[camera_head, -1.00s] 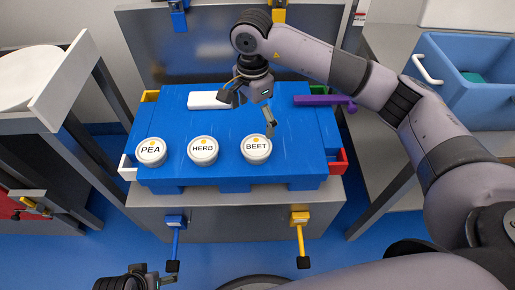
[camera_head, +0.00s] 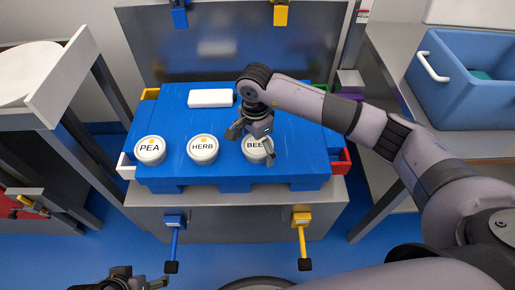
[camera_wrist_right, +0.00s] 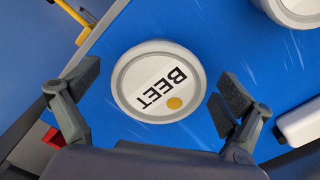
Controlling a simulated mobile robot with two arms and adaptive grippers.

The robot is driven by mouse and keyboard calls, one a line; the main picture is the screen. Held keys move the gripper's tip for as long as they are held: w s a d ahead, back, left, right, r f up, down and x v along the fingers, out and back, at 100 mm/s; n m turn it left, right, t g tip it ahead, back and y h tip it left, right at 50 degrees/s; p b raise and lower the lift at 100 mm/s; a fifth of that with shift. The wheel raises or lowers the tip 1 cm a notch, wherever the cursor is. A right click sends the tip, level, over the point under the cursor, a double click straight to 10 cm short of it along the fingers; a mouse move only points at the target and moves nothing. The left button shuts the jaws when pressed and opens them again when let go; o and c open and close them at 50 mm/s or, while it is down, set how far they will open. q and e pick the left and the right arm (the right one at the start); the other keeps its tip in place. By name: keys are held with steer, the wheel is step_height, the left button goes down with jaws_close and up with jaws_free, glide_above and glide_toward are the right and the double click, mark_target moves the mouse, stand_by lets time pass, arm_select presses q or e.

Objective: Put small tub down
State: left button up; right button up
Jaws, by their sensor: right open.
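Three small white round tubs stand in a row on the blue board: the PEA tub (camera_head: 150,150), the HERB tub (camera_head: 202,149) and the BEET tub (camera_head: 254,155). My right gripper (camera_head: 251,147) is open above the BEET tub and partly covers its label. In the right wrist view the BEET tub (camera_wrist_right: 158,82) lies between the spread fingers, with gaps to both, so they do not touch it. My left gripper (camera_head: 122,281) shows only partly at the bottom left edge; its jaws are unclear.
The blue board (camera_head: 175,115) lies on a metal cart with yellow and blue pedals. A white block (camera_head: 210,98) lies at its back. A blue crate (camera_head: 452,95) stands on the right bench. A rack with a white tray (camera_head: 65,80) is at left.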

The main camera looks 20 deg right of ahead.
steer(key=shift+c, duration=0.2)
steer(key=shift+r, duration=0.1)
steer(key=c, duration=1.5)
